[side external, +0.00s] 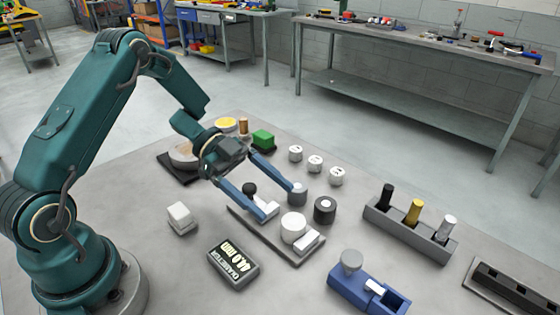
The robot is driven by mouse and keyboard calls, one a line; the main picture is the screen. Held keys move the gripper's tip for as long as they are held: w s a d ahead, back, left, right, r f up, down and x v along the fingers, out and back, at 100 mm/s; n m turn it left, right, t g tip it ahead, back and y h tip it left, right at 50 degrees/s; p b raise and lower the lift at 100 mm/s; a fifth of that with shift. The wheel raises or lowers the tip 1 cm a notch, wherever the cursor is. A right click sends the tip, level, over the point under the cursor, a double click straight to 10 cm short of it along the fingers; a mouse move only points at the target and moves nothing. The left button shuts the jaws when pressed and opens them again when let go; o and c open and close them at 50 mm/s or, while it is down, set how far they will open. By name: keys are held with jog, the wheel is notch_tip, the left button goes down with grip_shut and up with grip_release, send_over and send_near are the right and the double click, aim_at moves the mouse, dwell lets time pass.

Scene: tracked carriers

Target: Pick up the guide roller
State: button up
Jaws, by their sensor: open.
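My gripper (279,200) is open and empty, with its two blue fingers spread low over the table. A grey roller with a pale top (297,194) stands upright by the tip of the right finger. I cannot tell whether they touch. A dark roller with a grey centre (324,210) stands upright just right of it. A white cylinder (293,227) stands on a grey base plate (270,245), in front of the fingers. I cannot tell which of these is the guide roller. A black knob (249,188) shows between the fingers, behind the left one.
Several white labelled cylinders (315,163) stand behind the rollers. A rack (410,230) holds black, yellow and silver pins at the right. A blue fixture (370,291), a diameter display (233,265) and a white block (180,217) surround the front. A green block (263,139) is behind.

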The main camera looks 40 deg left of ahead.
aim_at(285, 217)
jog(key=shift+s+a+f+n, duration=0.15)
jog(key=shift+f+n, duration=0.25)
jog(key=shift+f, duration=0.4)
jog(key=shift+x, duration=2.45)
jog(key=shift+c, duration=0.3)
grip_shut()
